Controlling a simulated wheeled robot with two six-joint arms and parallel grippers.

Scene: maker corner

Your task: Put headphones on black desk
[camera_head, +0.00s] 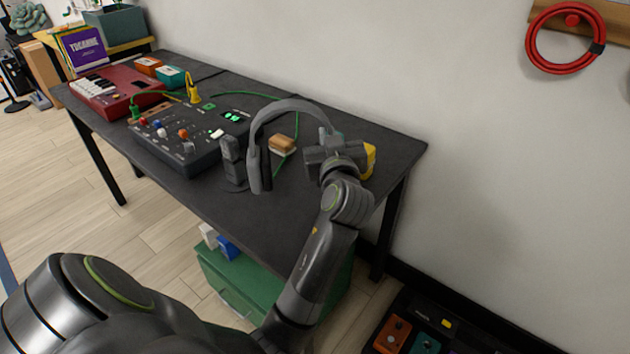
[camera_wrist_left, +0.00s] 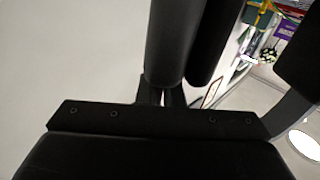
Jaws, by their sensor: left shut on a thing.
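The grey headphones (camera_head: 284,106) are upright over the right part of the black desk (camera_head: 392,148) in the head view, with the band on top and one dark ear cup hanging at left. I cannot tell whether they touch the desk top. My left gripper (camera_head: 326,152) is shut on the headphones at their right side and hides the other cup. In the left wrist view, dark padded parts of the headphones (camera_wrist_left: 183,45) fill the space at the fingers (camera_wrist_left: 163,97). My right gripper is not in view.
A dark mixer (camera_head: 190,135), a small dark upright device (camera_head: 232,160), a tan-and-white block (camera_head: 282,144) and a yellow item (camera_head: 370,158) are close by on the desk. A red keyboard (camera_head: 115,90) stands farther left. A green box (camera_head: 235,275) is below the desk.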

